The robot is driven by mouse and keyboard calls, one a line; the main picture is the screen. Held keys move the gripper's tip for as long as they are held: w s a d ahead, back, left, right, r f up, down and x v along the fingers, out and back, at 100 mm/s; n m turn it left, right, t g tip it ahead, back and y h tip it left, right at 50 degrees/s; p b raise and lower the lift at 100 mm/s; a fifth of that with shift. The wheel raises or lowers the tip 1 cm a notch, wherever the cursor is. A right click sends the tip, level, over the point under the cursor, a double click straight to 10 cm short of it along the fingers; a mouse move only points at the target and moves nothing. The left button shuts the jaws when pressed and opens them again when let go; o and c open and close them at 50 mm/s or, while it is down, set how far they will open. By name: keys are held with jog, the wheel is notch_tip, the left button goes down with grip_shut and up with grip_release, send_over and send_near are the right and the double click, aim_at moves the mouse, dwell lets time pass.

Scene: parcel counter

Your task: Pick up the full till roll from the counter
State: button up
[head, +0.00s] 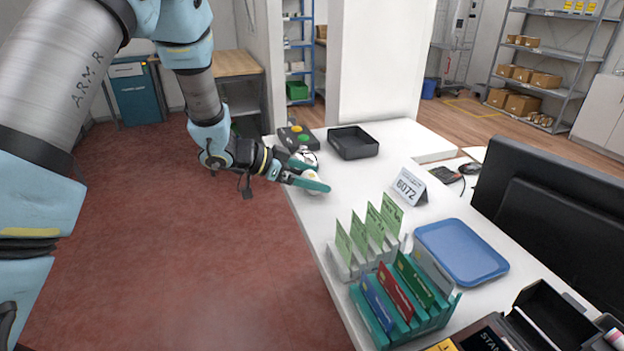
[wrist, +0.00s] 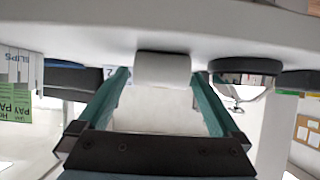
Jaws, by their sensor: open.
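A white till roll (wrist: 162,70) lies on the counter between the fingertips of my gripper (wrist: 162,76) in the wrist view, which shows the counter upside down along the top. The teal fingers stand apart on either side of it, with a gap visible on each side. In the head view my gripper (head: 318,177) reaches low over the near left edge of the white counter (head: 355,205). The till roll (head: 313,176) shows there partly, cut across by a finger.
A black tray (head: 353,143) and a box with coloured buttons (head: 297,137) stand behind the gripper. A number sign (head: 408,187), card racks (head: 405,302), a blue tray (head: 461,251) and a monitor (head: 550,215) stand to the right. Bare counter lies between gripper and sign.

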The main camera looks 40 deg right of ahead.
jog(key=c, duration=1.3)
jog(key=shift+c, duration=0.2)
jog(key=shift+r, duration=0.15)
